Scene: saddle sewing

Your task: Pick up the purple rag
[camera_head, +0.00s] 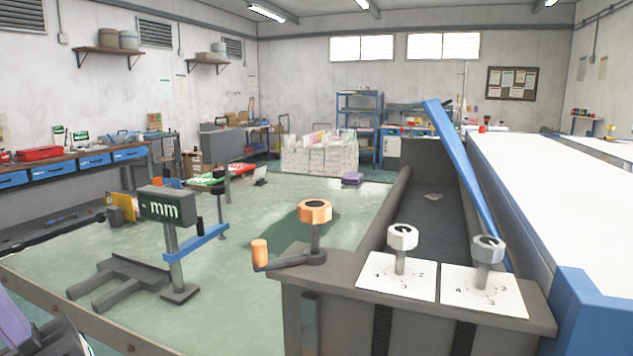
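A small purple folded cloth-like thing (352,179), which looks like the purple rag, lies low in the middle distance, in front of the large pale stack (320,155). It is small in the picture, so I cannot tell exactly what it rests on. Another purple shape (12,325) is cut off at the lower left edge; I cannot tell what it is. My gripper is not in view.
A grey machine with numbered dials (397,282) and a long white-topped table (570,190) fill the right. A grey stand marked "mm" (166,205) is at left. A workbench (75,165) lines the left wall.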

